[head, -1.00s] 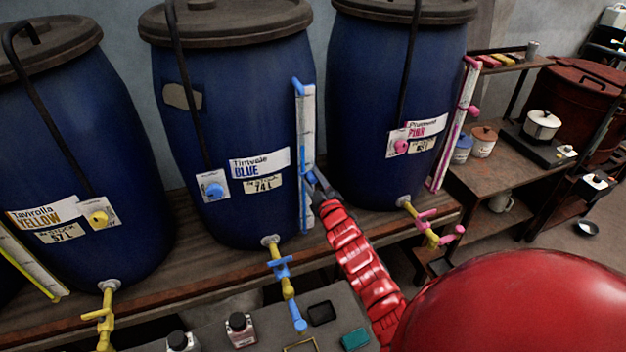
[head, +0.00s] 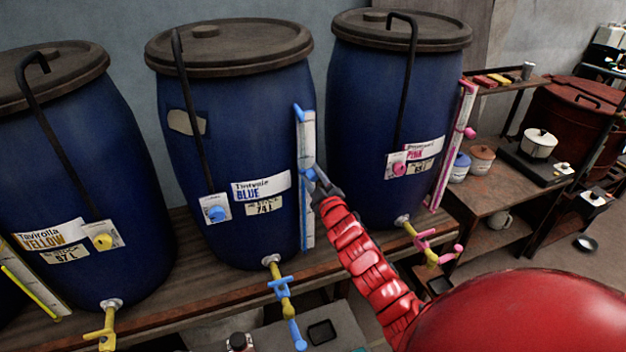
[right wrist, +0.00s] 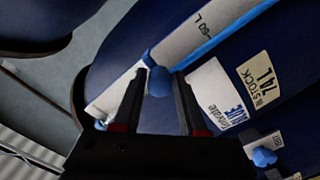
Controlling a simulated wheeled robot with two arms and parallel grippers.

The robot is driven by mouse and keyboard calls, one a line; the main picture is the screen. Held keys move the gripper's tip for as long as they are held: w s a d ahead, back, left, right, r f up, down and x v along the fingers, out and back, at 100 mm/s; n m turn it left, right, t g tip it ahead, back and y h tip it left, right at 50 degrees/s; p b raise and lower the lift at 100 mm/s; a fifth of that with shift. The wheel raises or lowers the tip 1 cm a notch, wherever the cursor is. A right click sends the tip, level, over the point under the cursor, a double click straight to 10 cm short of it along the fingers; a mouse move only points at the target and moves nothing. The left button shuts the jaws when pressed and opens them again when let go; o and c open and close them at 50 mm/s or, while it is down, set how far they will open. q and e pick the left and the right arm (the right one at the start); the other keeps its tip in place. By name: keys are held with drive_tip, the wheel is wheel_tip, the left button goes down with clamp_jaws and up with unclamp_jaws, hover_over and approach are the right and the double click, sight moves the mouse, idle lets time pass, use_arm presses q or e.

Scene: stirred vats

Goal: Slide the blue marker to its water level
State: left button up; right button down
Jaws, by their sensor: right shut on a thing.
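The blue vat (head: 250,130) stands in the middle of the head view with a label reading BLUE and a stock plate reading 74 L. A white upright gauge (head: 308,225) with a blue strip is on its right side. The blue marker (head: 310,173) sits about halfway up the gauge. My right gripper (head: 317,180) is shut on it. In the right wrist view the marker's round knob (right wrist: 159,82) is between the fingertips. A "60 L" mark shows on the scale there. The blue strip runs up to near the knob; I cannot tell exactly where it ends. My left gripper is out of view.
A yellow-labelled vat (head: 60,150) stands left and a pink-labelled vat (head: 395,100) right, with its pink gauge (head: 450,150). Taps, such as the blue-handled tap (head: 282,288), stick out below. A brown shelf (head: 490,190) with pots is at right.

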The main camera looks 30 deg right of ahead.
drive_tip(key=c, duration=0.6)
unclamp_jaws()
drive_tip(key=shift+s, duration=0.1)
drive_tip(key=shift+s+f, duration=0.1)
drive_tip(key=shift+s, duration=0.15)
drive_tip(key=v, duration=1.6)
drive_tip(key=shift+s, duration=0.4)
